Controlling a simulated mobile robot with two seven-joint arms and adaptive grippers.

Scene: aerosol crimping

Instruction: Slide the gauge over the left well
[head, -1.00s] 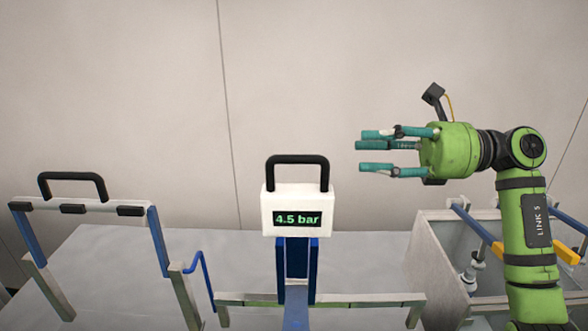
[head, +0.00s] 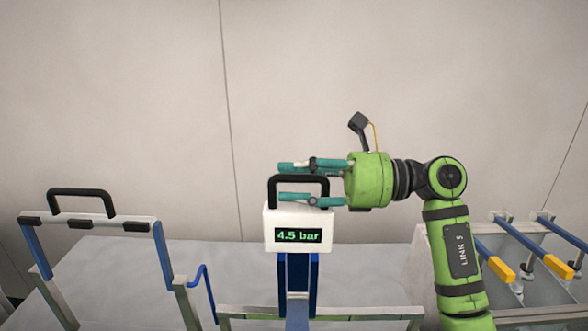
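The gauge (head: 284,243) is a white box with a black handle (head: 298,179) on top and a display reading 4.5 bar. It stands on a blue upright (head: 297,275) in the middle of the head view. My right gripper (head: 297,182) is at the handle, coming from the right with its teal fingers pointing left. The fingers are apart, one level above the handle's top bar and one below it. I cannot tell whether they touch the handle. My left gripper is out of view. I cannot make out the left well.
A frame with blue legs and a black handle (head: 80,191) stands at the left. A pale rail (head: 360,312) runs along the front of the grey table (head: 220,262). At the right is a grey bin (head: 415,265) with blue bars and yellow ends.

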